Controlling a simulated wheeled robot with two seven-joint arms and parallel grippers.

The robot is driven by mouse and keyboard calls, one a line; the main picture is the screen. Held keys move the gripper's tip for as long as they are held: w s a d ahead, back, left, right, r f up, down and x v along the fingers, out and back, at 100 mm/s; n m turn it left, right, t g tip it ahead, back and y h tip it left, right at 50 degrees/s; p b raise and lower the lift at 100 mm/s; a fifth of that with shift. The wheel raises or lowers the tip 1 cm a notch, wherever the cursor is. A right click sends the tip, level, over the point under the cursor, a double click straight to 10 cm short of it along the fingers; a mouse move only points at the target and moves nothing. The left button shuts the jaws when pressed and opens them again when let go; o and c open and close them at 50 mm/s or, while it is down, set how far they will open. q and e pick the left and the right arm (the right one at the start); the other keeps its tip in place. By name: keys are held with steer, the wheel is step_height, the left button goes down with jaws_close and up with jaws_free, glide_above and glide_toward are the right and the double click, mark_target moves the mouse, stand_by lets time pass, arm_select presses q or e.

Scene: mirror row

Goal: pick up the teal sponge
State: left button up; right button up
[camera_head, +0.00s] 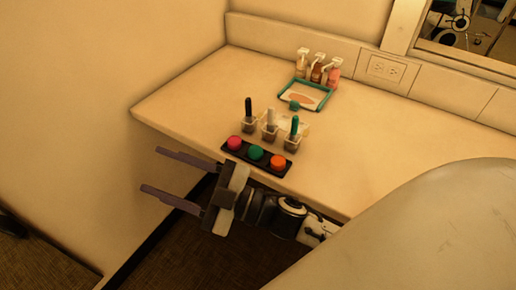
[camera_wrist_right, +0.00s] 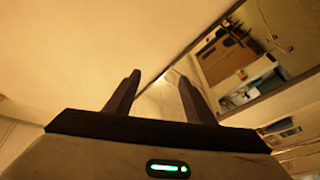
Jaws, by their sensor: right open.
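The teal sponge (camera_head: 256,153) is a small round piece in the middle of a black tray (camera_head: 284,171) near the counter's front edge. A pink sponge (camera_head: 235,142) sits to its left and an orange one (camera_head: 278,161) to its right. My right gripper (camera_head: 150,169) is open and empty, its fingers pointing left, off the counter's front left edge. It is left of and below the tray in the head view. In the right wrist view its two fingers (camera_wrist_right: 160,76) stand apart with nothing between them; no sponge shows there. My left gripper is not in view.
Behind the tray stand several small holders with a dark brush (camera_head: 249,108), a pale one (camera_head: 271,118) and a green one (camera_head: 294,127). Further back are a teal-rimmed tray (camera_head: 327,98) and three pump bottles (camera_head: 317,68). The counter's left part (camera_head: 190,105) is clear.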

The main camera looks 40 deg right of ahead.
steer(key=s+a+r+n+g+y, duration=0.45)
steer(key=r+n+g+y, duration=0.2)
steer(key=n, duration=0.35)
steer(key=n+g+h, duration=0.6)
steer(key=n+h, duration=0.2)
steer(key=h, duration=1.3)
glide_toward(255, 149)
steer(key=x, duration=0.2)
steer(key=shift+w+f+t+b, duration=0.2)
steer(key=shift+f+t+b, duration=0.05)
steer(key=shift+b, duration=0.1)
steer(key=x, duration=0.5)
steer(key=shift+s+d+f+p, duration=0.15)
steer(key=shift+d+f+p, duration=0.15)
steer(key=shift+f, duration=0.1)
steer(key=shift+a, duration=0.1)
steer(key=c, duration=1.1)
